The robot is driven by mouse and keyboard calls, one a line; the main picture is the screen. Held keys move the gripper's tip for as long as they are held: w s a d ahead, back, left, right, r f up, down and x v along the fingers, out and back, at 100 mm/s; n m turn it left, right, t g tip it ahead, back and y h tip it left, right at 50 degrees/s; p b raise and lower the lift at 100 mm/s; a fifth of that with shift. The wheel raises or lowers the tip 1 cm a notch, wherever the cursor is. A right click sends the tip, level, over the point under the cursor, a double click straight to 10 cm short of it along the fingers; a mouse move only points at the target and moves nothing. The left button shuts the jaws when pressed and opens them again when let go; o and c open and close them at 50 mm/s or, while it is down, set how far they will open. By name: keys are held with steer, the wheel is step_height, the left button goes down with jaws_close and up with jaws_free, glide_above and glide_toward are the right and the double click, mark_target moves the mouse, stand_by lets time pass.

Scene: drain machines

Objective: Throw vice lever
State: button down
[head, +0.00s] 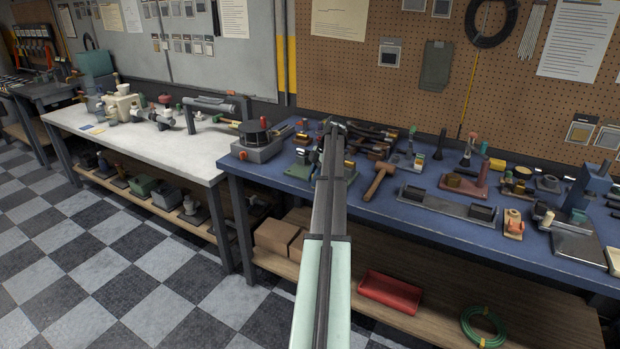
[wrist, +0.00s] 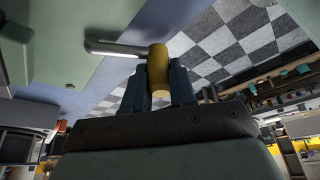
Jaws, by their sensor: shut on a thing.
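The vice lever shows in the wrist view as a silver rod (wrist: 112,48) with a yellow cylindrical knob (wrist: 158,66) on its end. My gripper (wrist: 158,78) has its two dark blue fingers on either side of the knob and is shut on it. A pale green body (wrist: 75,30), which looks like the vice, fills the upper left of the wrist view beside the rod. In the head view my arm reaches out over the blue bench, with my gripper (head: 337,128) at its far end. The arm hides most of the vice there, and the lever cannot be made out.
The blue bench (head: 420,213) is crowded. A wooden mallet (head: 379,181) and a long grey fixture (head: 447,203) lie right of my arm. A round black-topped device (head: 256,143) stands to its left. A pegboard wall (head: 400,85) rises behind.

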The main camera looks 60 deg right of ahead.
steer(key=shift+s+d+n+g, duration=0.3)
steer(key=shift+s+d+n, duration=0.15)
steer(key=shift+n, duration=0.35)
steer(key=shift+s, duration=0.1)
steer(key=c, duration=0.9)
jaws_free()
steer(key=shift+d, duration=0.1)
steer(key=v, duration=0.7)
steer(key=shift+r, duration=0.2)
